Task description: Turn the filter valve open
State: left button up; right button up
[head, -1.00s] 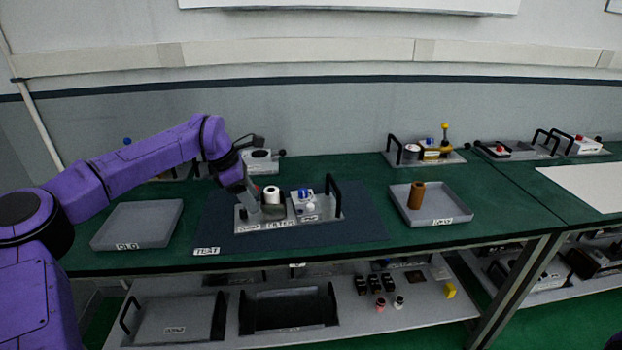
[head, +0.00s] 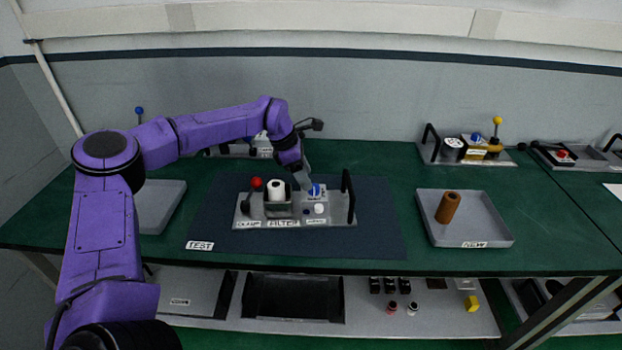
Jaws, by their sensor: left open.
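The filter unit stands on the dark test mat (head: 380,235), on a grey base plate (head: 345,222) with a black handle at its right end. A white filter roll (head: 276,189) sits upright in the grey holder at its middle. A red ball knob (head: 257,183) stands to the left, over the clamp label. A blue valve knob (head: 315,190) and a white round part (head: 319,208) are on the right part. My left gripper (head: 303,183) is open, pointing down just left of the blue knob; whether it touches the knob I cannot tell. My right gripper is out of view.
A grey tray (head: 495,238) with a brown cylinder (head: 447,207) stands on the right. Another grey tray (head: 160,207) is at left, partly behind my arm. Other units with handles and knobs line the back of the green table (head: 375,160).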

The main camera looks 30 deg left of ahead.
aim_at(314, 189)
pick_arm(q)
jog(key=w+f, duration=0.1)
jog(key=f, duration=0.2)
jog(key=w+d+f, duration=0.1)
jog(key=shift+w+d+f+p, duration=0.1)
jog(key=shift+w+f+p, duration=0.2)
jog(key=shift+w+f, duration=0.1)
jog(key=shift+s+r, duration=0.25)
jog(key=shift+s, duration=0.3)
jog(key=c, duration=1.1)
jog(key=shift+o, duration=0.3)
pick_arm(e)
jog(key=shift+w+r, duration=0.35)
pick_arm(q)
jog(key=shift+f, duration=0.1)
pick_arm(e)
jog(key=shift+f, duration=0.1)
